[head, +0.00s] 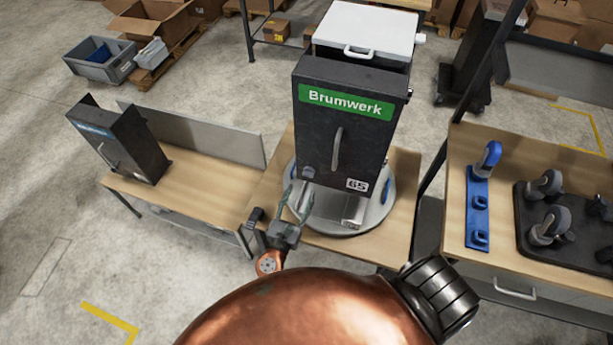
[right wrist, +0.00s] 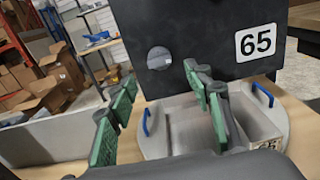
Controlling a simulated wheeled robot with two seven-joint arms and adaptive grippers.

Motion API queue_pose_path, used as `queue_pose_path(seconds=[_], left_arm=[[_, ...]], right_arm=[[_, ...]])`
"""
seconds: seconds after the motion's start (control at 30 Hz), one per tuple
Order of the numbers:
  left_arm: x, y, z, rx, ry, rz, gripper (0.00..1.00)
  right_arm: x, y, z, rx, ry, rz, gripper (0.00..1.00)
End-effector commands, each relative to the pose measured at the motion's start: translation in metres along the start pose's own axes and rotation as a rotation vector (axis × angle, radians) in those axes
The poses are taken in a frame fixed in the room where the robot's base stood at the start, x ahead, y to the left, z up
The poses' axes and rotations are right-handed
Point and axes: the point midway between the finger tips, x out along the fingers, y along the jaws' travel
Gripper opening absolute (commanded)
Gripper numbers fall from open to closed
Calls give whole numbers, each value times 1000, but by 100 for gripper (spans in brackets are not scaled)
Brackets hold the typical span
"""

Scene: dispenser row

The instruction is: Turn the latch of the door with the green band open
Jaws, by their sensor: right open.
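The dark dispenser door (head: 341,130) with the green band (head: 345,101) reading "Brumwerk" stands shut at the centre of the head view. It has a long grey handle (head: 337,149) and a "65" label (head: 357,185). The latch, a small round grey knob (head: 308,172), sits near its lower left corner. The right wrist view shows the knob (right wrist: 159,58) fully, with nothing on it. My right gripper (head: 299,197) is open and empty, just below and in front of the knob. Its green-padded fingers (right wrist: 163,80) are apart from it. My left gripper is not in view.
The dispenser stands on a round grey turntable (head: 378,213) with blue grips, on a wooden bench (head: 402,195). A smaller dark dispenser with a blue band (head: 120,145) stands left. A right-hand table (head: 455,205) holds a blue rack (head: 479,210) and grey knob-like parts (head: 550,228).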

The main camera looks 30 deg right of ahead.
Motion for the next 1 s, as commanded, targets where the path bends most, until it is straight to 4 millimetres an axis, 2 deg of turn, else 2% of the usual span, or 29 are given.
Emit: queue_pose_path(seconds=[0.5,0.67,0.9,1.0], left_arm=[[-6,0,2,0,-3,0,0],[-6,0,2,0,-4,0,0],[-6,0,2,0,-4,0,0],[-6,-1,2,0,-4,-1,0]], right_arm=[[67,2,4,-11,-11,3,46],[75,2,3,-10,-10,3,46],[75,1,3,-10,-9,3,46],[75,1,3,-10,-9,2,40]])
